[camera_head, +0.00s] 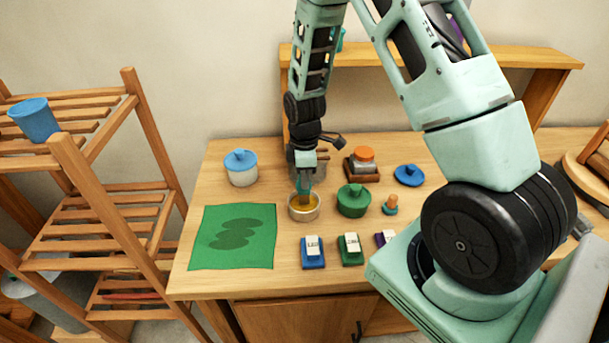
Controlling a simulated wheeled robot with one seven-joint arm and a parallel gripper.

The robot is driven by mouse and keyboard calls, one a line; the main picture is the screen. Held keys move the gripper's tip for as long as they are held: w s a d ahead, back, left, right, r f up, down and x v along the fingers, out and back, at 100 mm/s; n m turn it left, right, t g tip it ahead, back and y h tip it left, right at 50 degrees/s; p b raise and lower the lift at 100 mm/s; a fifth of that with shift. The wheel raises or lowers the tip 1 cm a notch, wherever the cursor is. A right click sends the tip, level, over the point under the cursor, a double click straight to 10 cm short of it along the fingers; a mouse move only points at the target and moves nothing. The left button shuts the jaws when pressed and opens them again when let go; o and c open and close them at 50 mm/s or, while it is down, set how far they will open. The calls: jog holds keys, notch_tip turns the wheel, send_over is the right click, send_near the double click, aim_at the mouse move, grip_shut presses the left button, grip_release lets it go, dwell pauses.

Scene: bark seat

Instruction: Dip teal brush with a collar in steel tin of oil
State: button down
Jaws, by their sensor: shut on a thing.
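The steel tin of oil (293,212) stands open on the wooden table, with yellow-brown oil showing inside its rim. My gripper (304,180) is directly above the tin, pointing down, and is shut on the teal brush (304,186). The brush hangs upright with its lower end at or in the tin's opening. I cannot tell how deep the tip is in the oil. The collar is too small to make out.
A green lidded pot (353,201) stands just right of the tin, with a small teal, orange-topped piece (391,205) beyond it. A white jar with blue lid (241,170) is behind left. A green mat (260,252) and labelled blocks (312,260) lie in front.

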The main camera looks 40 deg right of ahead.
jog(key=shift+f, duration=0.4)
dwell(1.2)
jog(key=shift+r+p, duration=2.4)
jog(key=shift+r, duration=1.2)
jog(key=shift+s+f, duration=0.1)
